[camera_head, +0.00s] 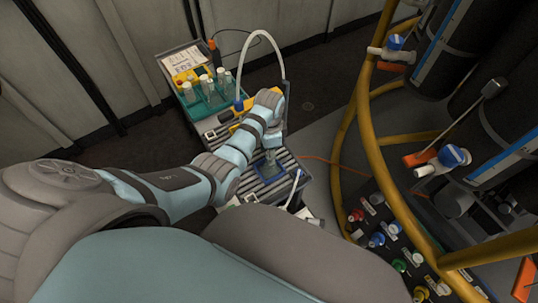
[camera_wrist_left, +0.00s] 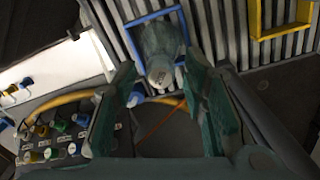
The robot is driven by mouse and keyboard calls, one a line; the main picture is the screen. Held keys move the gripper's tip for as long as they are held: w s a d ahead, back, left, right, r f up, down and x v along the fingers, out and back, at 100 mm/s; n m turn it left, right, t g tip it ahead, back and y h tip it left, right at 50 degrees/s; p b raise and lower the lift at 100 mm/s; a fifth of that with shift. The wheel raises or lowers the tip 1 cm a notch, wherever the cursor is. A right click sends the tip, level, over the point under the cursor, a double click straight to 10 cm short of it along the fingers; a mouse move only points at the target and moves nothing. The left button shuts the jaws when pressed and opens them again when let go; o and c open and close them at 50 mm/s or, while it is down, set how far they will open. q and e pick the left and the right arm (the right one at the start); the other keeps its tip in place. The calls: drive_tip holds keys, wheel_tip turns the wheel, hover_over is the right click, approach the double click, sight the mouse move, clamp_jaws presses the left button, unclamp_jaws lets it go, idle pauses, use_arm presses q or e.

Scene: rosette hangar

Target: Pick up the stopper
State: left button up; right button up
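In the left wrist view a grey-green, rounded piece with a pale, marked end (camera_wrist_left: 160,50) stands in a blue square frame (camera_wrist_left: 128,22) on a slatted cart top. It may be the stopper, but I cannot tell for sure. My left gripper (camera_wrist_left: 160,76) has its two green fingers spread, one on either side of the lower end of this piece, with gaps visible. In the head view my left gripper (camera_head: 269,160) is small, pointing down over the blue frame (camera_head: 280,174). My right gripper is not in view.
A teal rack (camera_head: 205,106) with several bottles and a yellow device (camera_head: 184,61) stand at the cart's far end. A yellow frame (camera_wrist_left: 282,32) lies on the slats. Yellow railing (camera_head: 368,150) and a panel of coloured knobs (camera_head: 392,228) are to the right.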

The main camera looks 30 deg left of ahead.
use_arm(q)
drive_tip(key=c, duration=0.6)
drive_tip(key=shift+r, duration=0.15)
wheel_tip(320, 180, up, 20)
drive_tip(key=p, duration=0.8)
drive_tip(key=shift+p, duration=0.3)
drive_tip(key=shift+f, duration=0.2)
